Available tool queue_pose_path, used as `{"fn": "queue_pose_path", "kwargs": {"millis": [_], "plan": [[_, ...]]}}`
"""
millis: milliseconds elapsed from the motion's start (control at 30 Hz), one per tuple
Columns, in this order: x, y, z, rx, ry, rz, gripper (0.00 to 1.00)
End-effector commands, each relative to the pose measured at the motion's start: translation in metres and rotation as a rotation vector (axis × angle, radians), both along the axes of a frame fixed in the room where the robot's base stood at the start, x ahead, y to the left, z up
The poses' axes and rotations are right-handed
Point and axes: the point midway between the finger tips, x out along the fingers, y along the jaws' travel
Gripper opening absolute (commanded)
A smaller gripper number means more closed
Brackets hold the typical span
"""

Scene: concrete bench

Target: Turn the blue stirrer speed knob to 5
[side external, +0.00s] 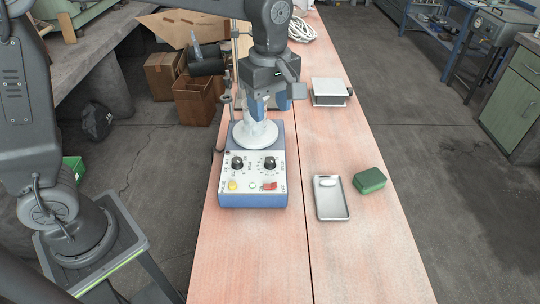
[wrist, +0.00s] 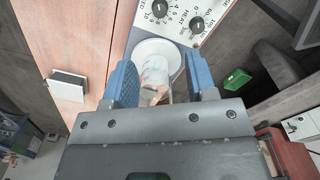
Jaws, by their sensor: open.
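The blue stirrer (side external: 253,200) stands on the bench with a white sloped front panel (side external: 254,177). The panel carries two black knobs, a left knob (side external: 237,163) and a right knob (side external: 270,163), with scales too small to read reliably. Both also show at the top of the wrist view, one knob (wrist: 160,8) and another knob (wrist: 196,24). A clear flask (wrist: 155,72) stands on the stirrer's round white plate (wrist: 172,50). My gripper (side external: 268,106) is above the plate, behind the knobs, fingers apart. In the wrist view the flask appears between the fingers; contact cannot be told.
The panel also has a yellow button (side external: 233,185) and a red switch (side external: 270,186). A thin metal rod (side external: 234,70) rises behind the stirrer. A metal tray (side external: 332,207), a green block (side external: 369,180) and a white box (side external: 328,92) lie to the right. The bench front is clear.

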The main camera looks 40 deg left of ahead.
Motion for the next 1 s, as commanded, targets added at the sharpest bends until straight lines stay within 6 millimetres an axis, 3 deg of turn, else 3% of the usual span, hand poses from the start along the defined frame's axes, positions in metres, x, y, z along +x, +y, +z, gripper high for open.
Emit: {"fn": "queue_pose_path", "kwargs": {"millis": [167, 700, 1000], "plan": [[0.000, 0.000, -0.018, 0.001, 0.005, 0.006, 0.52], [0.000, 0.000, -0.119, -0.001, 0.003, 0.005, 0.52], [0.000, 0.000, -0.137, -0.002, 0.000, 0.005, 0.52]]}}
